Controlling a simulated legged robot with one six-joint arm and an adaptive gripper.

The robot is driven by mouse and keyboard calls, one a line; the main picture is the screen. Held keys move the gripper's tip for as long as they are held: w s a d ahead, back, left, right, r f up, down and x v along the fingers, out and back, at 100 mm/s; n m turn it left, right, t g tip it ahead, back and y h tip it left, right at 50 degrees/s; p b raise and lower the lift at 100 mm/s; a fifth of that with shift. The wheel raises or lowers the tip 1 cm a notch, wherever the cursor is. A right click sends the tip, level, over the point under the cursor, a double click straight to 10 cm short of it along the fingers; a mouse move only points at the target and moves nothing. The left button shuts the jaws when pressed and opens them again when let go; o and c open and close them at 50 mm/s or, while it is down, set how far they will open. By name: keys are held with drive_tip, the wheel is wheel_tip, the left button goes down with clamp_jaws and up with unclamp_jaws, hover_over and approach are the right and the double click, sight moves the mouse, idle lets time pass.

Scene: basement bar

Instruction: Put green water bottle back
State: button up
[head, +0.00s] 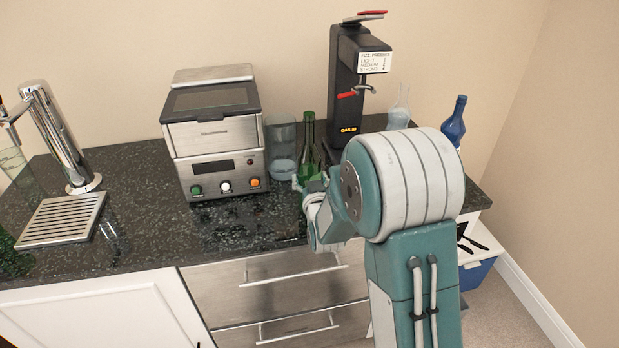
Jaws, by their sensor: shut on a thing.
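The green water bottle (309,147) stands upright over the dark counter, between the steel appliance and the black dispenser. Its neck and shoulder show; its lower part is mostly hidden behind my wrist. My gripper (309,184) is at the bottle's lower body and is shut on it. The fingers are small and partly covered by my own arm. I cannot tell whether the bottle's base touches the counter.
A steel appliance (213,135) stands left of the bottle, with a clear container (282,150) close beside it. A black dispenser (345,90) is close on the right. A clear bottle (399,110) and blue bottle (455,124) stand farther right. Counter space (150,210) is free at left.

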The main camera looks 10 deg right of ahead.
drive_tip(key=o, duration=1)
drive_tip(key=shift+f, duration=0.1)
drive_tip(key=shift+o, duration=0.2)
drive_tip(key=s+r+g, duration=0.3)
drive_tip(key=s+g, duration=0.1)
drive_tip(key=s, duration=0.8)
drive_tip(key=s+r+g, duration=0.3)
drive_tip(key=s+g, duration=0.1)
drive_tip(key=s, duration=0.8)
drive_tip(key=s+r+g, duration=0.3)
drive_tip(key=s+g, duration=0.1)
drive_tip(key=s, duration=0.8)
drive_tip(key=shift+s+r+y, duration=0.2)
drive_tip(key=shift+s+y, duration=0.05)
drive_tip(key=shift+y, duration=0.05)
